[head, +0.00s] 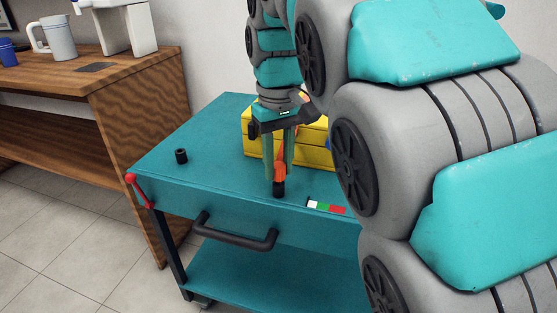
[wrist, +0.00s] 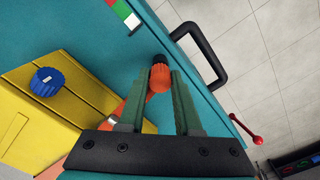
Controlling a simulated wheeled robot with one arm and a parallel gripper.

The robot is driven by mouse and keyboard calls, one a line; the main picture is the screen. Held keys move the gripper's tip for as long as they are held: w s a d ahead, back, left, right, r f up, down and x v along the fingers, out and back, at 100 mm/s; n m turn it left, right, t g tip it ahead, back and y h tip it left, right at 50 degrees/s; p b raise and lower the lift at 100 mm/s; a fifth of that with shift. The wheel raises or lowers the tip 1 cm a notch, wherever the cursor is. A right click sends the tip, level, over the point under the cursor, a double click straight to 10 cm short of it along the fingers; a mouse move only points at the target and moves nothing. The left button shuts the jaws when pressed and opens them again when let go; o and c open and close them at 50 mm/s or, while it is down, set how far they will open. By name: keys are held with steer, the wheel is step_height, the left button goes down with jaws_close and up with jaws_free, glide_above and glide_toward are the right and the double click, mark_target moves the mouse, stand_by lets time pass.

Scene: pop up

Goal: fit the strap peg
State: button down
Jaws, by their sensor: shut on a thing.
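The orange strap peg (head: 279,174) has a black lower end (head: 278,188) and sits between the green fingertips of my gripper (head: 278,180), near the front edge of the teal cart top. In the wrist view, the peg (wrist: 157,79) shows between the fingers of my gripper (wrist: 168,73), which is shut on it. An orange strap (wrist: 133,106) runs from the peg toward the yellow box (head: 318,158), partly hidden by a finger. Whether the black end touches the cart top is unclear. A short black hollow cylinder (head: 181,156) stands upright on the cart's left side.
The yellow box carries a blue knob (wrist: 47,82). A white, green and red strip (head: 326,207) lies right of my gripper. The cart has a black front handle (head: 236,236) and a red lever (head: 139,190). The left cart top (head: 215,130) is mostly clear.

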steer(key=shift+f, duration=0.6)
steer(key=shift+f+b, duration=0.1)
steer(key=shift+b, duration=0.2)
steer(key=c, duration=0.5)
jaws_free()
